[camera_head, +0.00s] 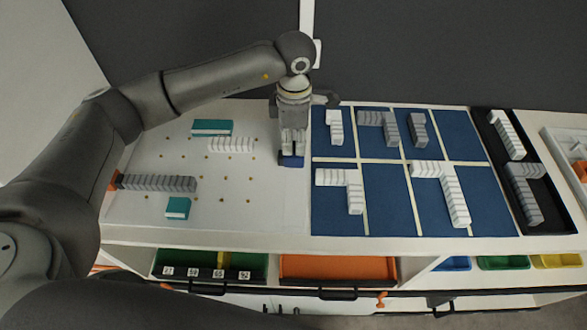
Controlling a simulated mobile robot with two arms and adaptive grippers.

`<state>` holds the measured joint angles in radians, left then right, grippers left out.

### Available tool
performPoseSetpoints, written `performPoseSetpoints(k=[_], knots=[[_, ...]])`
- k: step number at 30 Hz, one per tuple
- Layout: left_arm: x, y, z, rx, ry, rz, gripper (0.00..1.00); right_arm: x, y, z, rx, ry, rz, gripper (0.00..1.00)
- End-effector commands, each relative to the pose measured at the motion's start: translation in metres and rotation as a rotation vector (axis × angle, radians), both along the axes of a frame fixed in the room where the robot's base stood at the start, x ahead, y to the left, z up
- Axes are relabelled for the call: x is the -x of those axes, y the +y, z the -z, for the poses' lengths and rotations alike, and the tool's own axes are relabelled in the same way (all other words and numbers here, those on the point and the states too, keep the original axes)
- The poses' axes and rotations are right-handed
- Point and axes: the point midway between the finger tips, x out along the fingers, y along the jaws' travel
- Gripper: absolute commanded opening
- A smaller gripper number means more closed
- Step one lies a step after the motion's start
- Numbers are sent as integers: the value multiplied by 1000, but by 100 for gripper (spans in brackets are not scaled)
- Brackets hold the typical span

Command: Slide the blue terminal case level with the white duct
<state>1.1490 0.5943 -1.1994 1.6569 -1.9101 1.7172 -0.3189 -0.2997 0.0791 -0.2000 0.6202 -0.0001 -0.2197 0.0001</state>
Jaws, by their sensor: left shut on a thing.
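The blue terminal case (291,161) is a small dark blue block at the right side of the white board. My left gripper (292,148) points straight down and is shut on it; the fingers hide its upper part. The white duct (232,145) is a ribbed white bar lying on the board to the left of the case, with a gap between them. The case sits a little nearer the front edge than the duct. My right gripper is not in view.
Teal blocks (211,127) (177,209) and a grey ribbed bar (157,183) lie on the white board (255,205). Blue compartments (388,205) with white and grey ribbed pieces are right of the case. The board's front right is clear.

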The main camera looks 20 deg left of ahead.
Motion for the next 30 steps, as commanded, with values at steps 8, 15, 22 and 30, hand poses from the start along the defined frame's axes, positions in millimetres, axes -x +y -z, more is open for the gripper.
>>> performPoseSetpoints(k=[8,15,22,30], knots=[[-30,8,2,1,-2,-3,0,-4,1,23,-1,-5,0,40],[-34,9,0,2,-1,0,0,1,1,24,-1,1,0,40],[-34,9,0,2,-1,0,17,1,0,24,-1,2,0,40],[-34,9,0,1,1,0,38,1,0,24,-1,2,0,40]])
